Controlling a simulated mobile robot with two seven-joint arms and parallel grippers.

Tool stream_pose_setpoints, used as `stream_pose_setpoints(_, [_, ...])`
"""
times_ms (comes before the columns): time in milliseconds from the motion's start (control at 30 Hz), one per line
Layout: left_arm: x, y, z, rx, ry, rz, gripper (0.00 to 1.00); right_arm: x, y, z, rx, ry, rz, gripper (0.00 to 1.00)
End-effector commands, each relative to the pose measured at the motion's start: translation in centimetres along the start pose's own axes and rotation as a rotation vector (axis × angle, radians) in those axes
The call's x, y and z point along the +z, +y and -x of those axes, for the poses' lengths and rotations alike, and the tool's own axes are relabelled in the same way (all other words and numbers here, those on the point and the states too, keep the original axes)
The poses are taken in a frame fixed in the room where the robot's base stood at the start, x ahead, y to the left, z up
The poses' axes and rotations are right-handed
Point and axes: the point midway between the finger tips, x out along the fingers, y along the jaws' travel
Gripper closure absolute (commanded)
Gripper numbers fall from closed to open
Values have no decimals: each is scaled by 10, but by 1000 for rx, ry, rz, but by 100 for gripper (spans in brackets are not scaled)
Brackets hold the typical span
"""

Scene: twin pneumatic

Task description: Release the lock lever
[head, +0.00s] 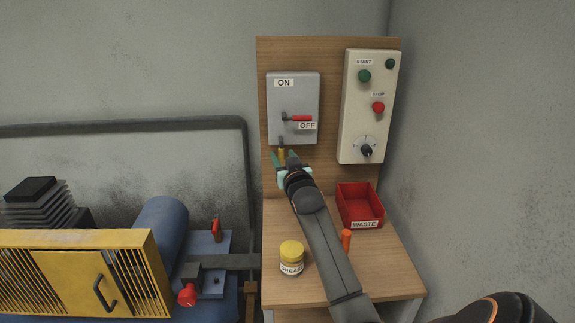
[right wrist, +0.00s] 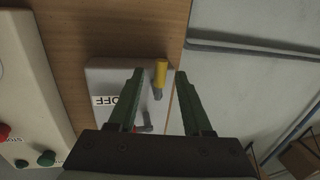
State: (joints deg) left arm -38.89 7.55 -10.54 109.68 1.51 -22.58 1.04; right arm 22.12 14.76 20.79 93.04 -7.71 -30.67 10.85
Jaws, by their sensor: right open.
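A grey switch box (head: 308,90) marked ON and OFF is on the wooden back panel. Its red-handled lever (head: 300,118) points right, just above the OFF label. A small yellow-tipped lever (head: 281,154), which looks like the lock lever, hangs at the box's lower left edge. My right gripper (head: 285,157) is at this edge, open, with green fingers. In the right wrist view the yellow-tipped lever (right wrist: 161,72) appears between the open fingertips (right wrist: 160,76); I cannot tell whether either finger touches it. My left gripper is not in view.
A start/stop box (head: 369,105) is right of the switch box. Below, the wooden bench (head: 285,218) holds a red WASTE bin (head: 360,205), a yellow-lidded grease jar (head: 291,259) and an orange-handled object (head: 346,239). A blue and yellow machine (head: 95,270) stands at left.

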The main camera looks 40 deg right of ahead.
Motion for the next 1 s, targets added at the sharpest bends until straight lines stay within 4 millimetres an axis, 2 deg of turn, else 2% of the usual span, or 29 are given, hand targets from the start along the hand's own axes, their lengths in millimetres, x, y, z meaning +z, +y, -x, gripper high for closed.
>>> stream_pose_setpoints(167, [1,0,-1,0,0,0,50,1,0,19,-1,-1,0,50])
stream_pose_setpoints(500, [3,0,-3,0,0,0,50,2,0,80,0,-2,0,50])
stream_pose_setpoints(700, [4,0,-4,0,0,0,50,2,0,108,0,-2,0,50])
stream_pose_setpoints(1000, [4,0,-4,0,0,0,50,0,0,123,0,-1,0,50])
